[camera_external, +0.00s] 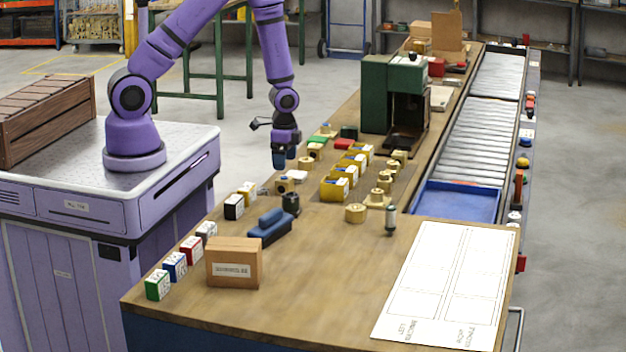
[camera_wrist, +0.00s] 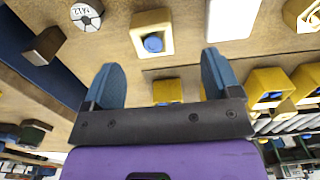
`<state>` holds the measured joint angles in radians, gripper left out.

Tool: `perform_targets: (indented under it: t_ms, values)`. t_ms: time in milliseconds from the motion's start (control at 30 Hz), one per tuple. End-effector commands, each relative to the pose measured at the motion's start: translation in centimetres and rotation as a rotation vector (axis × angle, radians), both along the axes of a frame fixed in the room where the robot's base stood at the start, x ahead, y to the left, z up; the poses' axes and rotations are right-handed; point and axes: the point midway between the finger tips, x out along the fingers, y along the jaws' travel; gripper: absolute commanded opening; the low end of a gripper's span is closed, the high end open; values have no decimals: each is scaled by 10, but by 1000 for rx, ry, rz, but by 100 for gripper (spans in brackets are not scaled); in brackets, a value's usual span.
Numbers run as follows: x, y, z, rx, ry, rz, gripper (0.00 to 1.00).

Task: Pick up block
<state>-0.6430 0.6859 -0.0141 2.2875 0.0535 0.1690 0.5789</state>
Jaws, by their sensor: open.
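My gripper (camera_external: 284,163) hangs from my arm, pointing down above the left edge of the workbench. In the external view a small brass block (camera_external: 285,184) sits on the bench just below the gripper. I cannot tell for sure that these are the same block. Another small brass-coloured piece (camera_external: 314,151) lies to the right of the gripper.
Several yellow bins (camera_external: 334,189) stand right of the gripper, near a dark green machine (camera_external: 377,95). A white card (camera_wrist: 232,17) and a round piece marked M12 (camera_wrist: 87,15) flank the block. Small boxes, a cardboard box (camera_external: 234,262) and a blue tool (camera_external: 269,228) occupy the near bench.

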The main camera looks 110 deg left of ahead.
Motion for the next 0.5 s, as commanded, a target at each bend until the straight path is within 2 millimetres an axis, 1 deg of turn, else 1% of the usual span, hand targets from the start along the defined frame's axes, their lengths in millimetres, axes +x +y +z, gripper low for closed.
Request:
perform_targets:
  t_ms: [33,100,200,367,500]
  values:
    - [0,-1,-8,-2,3,0,83]
    - [0,-1,-16,-1,2,0,83]
    - [0,0,-24,0,1,0,83]
    - [0,-1,-31,0,1,0,83]
    - [0,-5,-45,-1,2,-1,83]
